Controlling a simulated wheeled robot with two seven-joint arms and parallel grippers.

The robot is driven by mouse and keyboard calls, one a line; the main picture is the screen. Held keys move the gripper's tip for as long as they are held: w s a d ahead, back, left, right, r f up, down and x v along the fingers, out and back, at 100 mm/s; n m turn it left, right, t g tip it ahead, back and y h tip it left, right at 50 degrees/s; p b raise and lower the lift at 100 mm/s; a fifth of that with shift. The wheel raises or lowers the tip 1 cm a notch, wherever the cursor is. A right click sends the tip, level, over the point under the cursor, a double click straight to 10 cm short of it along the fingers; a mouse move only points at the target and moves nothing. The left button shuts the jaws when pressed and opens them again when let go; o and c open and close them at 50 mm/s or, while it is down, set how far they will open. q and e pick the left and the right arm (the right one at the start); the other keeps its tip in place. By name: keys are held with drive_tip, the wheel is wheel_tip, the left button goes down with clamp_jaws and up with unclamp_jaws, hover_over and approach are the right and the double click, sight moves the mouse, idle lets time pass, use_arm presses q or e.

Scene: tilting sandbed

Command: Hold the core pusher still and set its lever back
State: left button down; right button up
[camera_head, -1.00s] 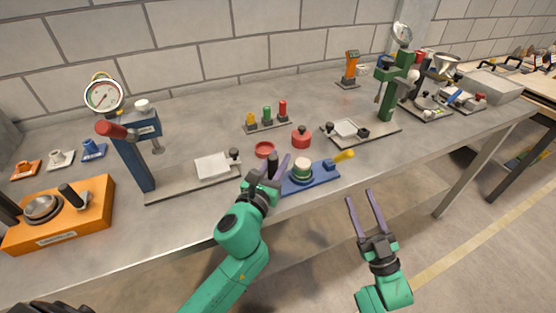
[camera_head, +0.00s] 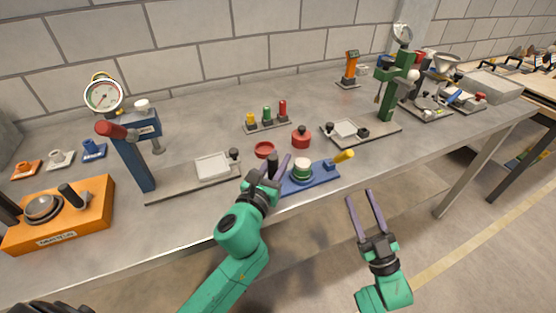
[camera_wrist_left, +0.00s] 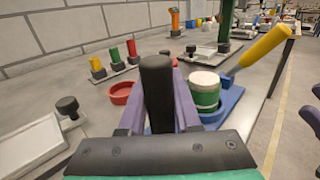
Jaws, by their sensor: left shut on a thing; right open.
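The core pusher is a blue base (camera_head: 318,177) near the front edge of the bench. It carries a round green and white piece (camera_head: 301,170), a yellow-handled lever (camera_head: 344,156) slanting up to the right, and a black upright post (camera_wrist_left: 157,92) at its left end. My left gripper (camera_head: 275,168) is shut around the black post, which stands between its purple fingers in the left wrist view. The lever (camera_wrist_left: 262,46) also shows there, untouched. My right gripper (camera_head: 361,194) is open and empty, in front of the bench edge, below and right of the lever.
A red dish (camera_head: 265,150) and a red knobbed weight (camera_head: 301,137) sit just behind the pusher. A blue press (camera_head: 132,160) with a gauge stands left, near an orange box (camera_head: 75,224). A green press (camera_head: 386,95) stands right. The space around my right gripper is free.

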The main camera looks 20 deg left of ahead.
sight(339, 158)
drive_tip(key=shift+o, duration=0.6)
wheel_tip(339, 158, up, 7)
drive_tip(key=a+m+g+h, duration=0.2)
drive_tip(key=m+g+h, duration=0.2)
drive_tip(key=m+h, duration=0.3)
drive_tip(key=x, duration=1.1)
drive_tip(key=shift+w+a+r, duration=0.1)
drive_tip(key=shift+w+r, duration=0.15)
drive_tip(key=shift+w, duration=0.1)
clamp_jaws()
